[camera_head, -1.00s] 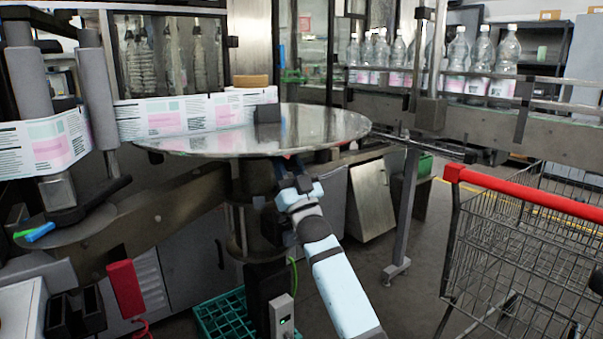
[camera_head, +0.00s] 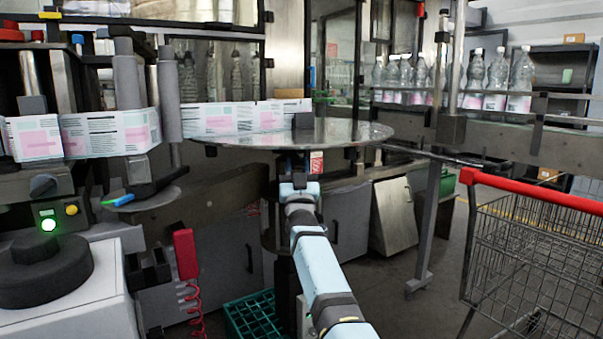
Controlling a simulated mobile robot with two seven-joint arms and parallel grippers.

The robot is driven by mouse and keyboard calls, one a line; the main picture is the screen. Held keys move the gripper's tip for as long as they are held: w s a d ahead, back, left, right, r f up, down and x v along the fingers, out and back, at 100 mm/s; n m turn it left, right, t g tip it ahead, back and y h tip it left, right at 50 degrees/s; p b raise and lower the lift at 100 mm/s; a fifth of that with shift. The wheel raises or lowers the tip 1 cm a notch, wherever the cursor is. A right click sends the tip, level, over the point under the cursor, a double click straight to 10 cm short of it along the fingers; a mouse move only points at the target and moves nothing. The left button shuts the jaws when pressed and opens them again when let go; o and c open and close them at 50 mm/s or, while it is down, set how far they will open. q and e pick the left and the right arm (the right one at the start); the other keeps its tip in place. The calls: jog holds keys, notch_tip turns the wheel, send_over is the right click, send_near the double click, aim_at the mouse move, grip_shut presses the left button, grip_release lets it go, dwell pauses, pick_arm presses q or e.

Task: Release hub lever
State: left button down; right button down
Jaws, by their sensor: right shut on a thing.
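My right gripper (camera_head: 293,168) reaches up from below to just under the round metal reel plate (camera_head: 340,134). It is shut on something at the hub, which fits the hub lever. The lever itself is hidden by the jaws and my wrist, so its position cannot be told. The hub column beneath the plate is mostly behind my light blue right arm. A label web (camera_head: 225,119) with pink and white labels runs to a small dark block (camera_head: 303,120) on the plate. My left gripper is not in view.
A shopping cart (camera_head: 545,262) with a red handle stands at the right. A green crate (camera_head: 252,318) is on the floor below. A red box (camera_head: 186,254) with a coiled cord hangs at the left, near a lit green button (camera_head: 48,225). Bottles (camera_head: 497,75) line the conveyor.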

jog(key=shift+a+f+h, duration=0.1)
jog(key=shift+a+h, duration=0.05)
jog(key=shift+h, duration=0.15)
jog(key=c, duration=1.1)
grip_release()
jog(key=o, duration=0.3)
jog(key=shift+a, duration=0.15)
